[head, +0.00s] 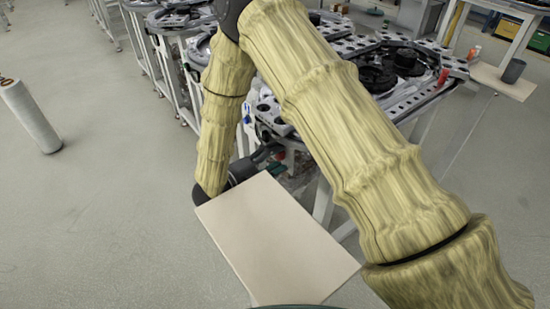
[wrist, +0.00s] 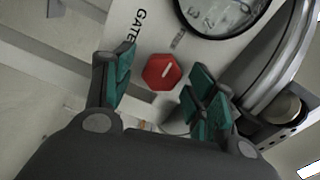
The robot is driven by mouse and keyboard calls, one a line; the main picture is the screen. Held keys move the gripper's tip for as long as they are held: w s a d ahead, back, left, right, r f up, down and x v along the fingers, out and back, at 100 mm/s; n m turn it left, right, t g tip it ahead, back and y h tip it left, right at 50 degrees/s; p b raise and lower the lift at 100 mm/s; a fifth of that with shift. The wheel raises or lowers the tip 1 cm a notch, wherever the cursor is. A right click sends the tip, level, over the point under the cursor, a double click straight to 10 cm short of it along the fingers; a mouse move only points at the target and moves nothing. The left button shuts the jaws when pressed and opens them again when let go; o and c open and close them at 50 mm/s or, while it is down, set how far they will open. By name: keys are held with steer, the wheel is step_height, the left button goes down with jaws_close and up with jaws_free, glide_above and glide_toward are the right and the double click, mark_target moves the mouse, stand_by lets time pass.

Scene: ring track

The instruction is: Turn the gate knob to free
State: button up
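The gate knob (wrist: 161,72) is red and roughly hexagonal, with a pale pointer line on its face, in the middle of the wrist view. It sits on a pale panel (wrist: 155,30) next to the printed word GATE. A short mark lies on the panel up and right of the knob. My gripper (wrist: 160,82) is open, with one teal-padded finger left of the knob and the other right of it. A gap shows between each finger and the knob. In the head view my covered arm hides the panel and knob.
A round dial (wrist: 222,8) is just above the knob on the panel. A curved metal rim (wrist: 275,65) runs along the right. In the head view, track tables (head: 385,70) stand behind my arm, a white roll (head: 30,115) stands left, and open floor (head: 100,210) lies around it.

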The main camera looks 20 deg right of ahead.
steer(key=v, duration=1.2)
steer(key=shift+r, duration=0.1)
stand_by(0.4)
